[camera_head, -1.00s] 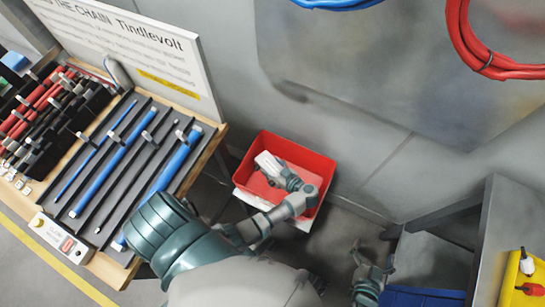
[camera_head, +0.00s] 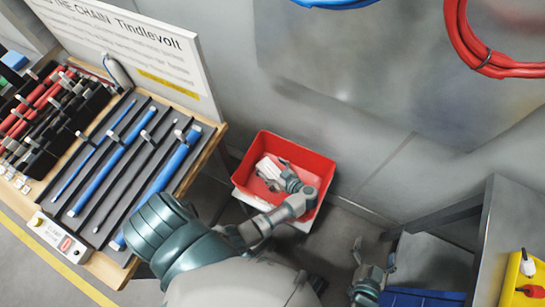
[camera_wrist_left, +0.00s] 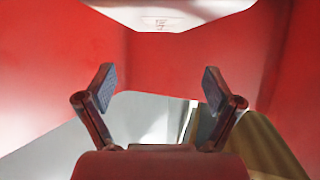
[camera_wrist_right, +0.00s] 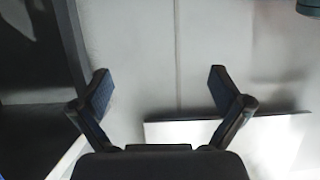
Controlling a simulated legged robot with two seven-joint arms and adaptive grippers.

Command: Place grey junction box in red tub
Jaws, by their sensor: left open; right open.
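The red tub (camera_head: 318,170) stands low against the grey wall, in the middle of the head view. A pale, whitish-grey box (camera_head: 267,169), which looks like the junction box, is inside the tub near its left side. My left gripper (camera_head: 280,180) reaches into the tub beside the box. In the left wrist view my left gripper (camera_wrist_left: 160,90) is open with nothing between its fingers, and the pale box (camera_wrist_left: 170,14) shows beyond the fingertips, apart from them. My right gripper (camera_head: 374,254) is open and empty; it also shows in the right wrist view (camera_wrist_right: 158,80).
A wooden bench with a dark rack (camera_head: 98,165) of blue rods and a tilted sign (camera_head: 130,50) stands at the left. A metal table (camera_head: 490,235) with a yellow item (camera_head: 522,285) is at the right. Blue and red cables (camera_head: 468,45) hang on the wall.

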